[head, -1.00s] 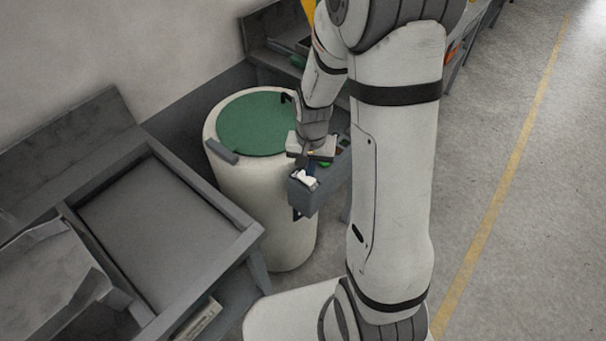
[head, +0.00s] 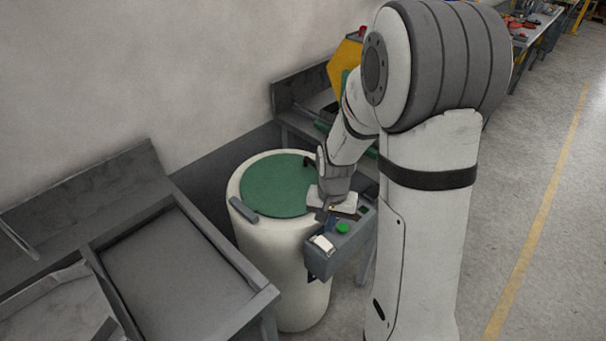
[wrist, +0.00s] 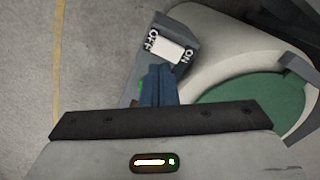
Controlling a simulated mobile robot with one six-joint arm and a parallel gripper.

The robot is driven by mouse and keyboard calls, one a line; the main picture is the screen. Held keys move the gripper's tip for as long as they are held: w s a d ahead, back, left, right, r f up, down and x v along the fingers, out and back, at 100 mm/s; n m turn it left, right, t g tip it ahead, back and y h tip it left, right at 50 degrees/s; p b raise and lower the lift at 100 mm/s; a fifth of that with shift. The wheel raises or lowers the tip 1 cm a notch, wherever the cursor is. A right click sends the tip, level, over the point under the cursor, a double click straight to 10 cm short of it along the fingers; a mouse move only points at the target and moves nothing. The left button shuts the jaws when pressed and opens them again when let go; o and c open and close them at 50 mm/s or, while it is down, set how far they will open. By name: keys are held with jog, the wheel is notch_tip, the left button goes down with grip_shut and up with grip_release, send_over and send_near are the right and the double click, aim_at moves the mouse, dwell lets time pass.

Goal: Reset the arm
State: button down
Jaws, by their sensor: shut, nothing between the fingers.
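My gripper (head: 328,218) is shut and empty, just above the grey control box (head: 325,262). In the wrist view its blue-grey fingers (wrist: 158,84) are together and point toward the white rocker switch (wrist: 166,48), which lies between ON and OFF labels. Whether the fingertips touch the box I cannot tell. In the head view the white switch (head: 323,243) is on the near end of the box, with a green button (head: 343,228) behind it. My arm reaches down to the box from the upper right.
A white drum with a green top (head: 275,186) stands beside the box. A grey tray-like bench (head: 175,275) is at the left, by the wall. Another workbench (head: 300,92) stands behind the drum. The floor at the right, with a yellow line (head: 541,200), is clear.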

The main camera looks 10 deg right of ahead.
jog(key=s+r+n+t, duration=0.1)
jog(key=s+r+n, duration=0.1)
jog(key=s+r, duration=0.5)
jog(key=s+r+n+t, duration=0.2)
jog(key=s+r, duration=0.5)
jog(key=r, duration=0.4)
jog(key=shift+s+a+r+n, duration=0.2)
jog(key=shift+a+r+n, duration=0.15)
jog(key=shift+r+n, duration=0.05)
